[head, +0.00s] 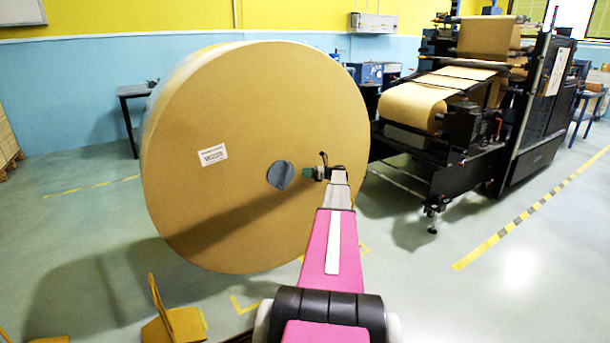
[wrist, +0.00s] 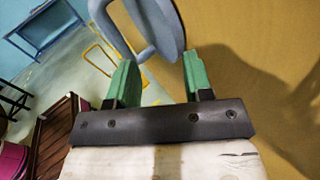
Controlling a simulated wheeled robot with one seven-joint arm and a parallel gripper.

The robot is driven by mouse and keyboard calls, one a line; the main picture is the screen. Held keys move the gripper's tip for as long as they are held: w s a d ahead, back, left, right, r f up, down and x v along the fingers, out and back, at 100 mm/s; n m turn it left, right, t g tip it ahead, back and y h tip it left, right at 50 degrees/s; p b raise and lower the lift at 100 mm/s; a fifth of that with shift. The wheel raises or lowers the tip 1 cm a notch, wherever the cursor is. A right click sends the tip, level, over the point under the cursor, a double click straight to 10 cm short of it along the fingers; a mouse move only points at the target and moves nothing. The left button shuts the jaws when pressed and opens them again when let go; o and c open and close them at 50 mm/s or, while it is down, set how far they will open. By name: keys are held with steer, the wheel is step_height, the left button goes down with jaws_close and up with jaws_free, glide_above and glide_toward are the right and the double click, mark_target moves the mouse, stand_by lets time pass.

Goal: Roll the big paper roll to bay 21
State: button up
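The big paper roll (head: 255,110) stands on its rim in the head view, its flat face toward me, with a white label and a grey-blue core piece (head: 280,175) at its middle. The roll's brown face also fills the right of the wrist view (wrist: 250,60). My gripper (head: 310,173) is just right of the core piece. In the wrist view its green fingers (wrist: 161,78) are apart with nothing between them. The grey-blue piece (wrist: 163,28), with a looped part, lies just beyond the fingertips. I cannot tell whether they touch. No bay number is readable.
Yellow wedge-like pieces (head: 175,322) lie on the floor at the lower left. Yellow corner marks (head: 243,304) show near the roll's foot. A black machine with paper (head: 465,110) stands at the right, behind a striped floor line (head: 530,210). Floor left of the roll is mostly clear.

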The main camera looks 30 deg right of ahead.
steer(key=shift+s+a, duration=0.15)
steer(key=v, duration=1)
steer(key=shift+d, duration=0.4)
steer(key=shift+s, duration=0.1)
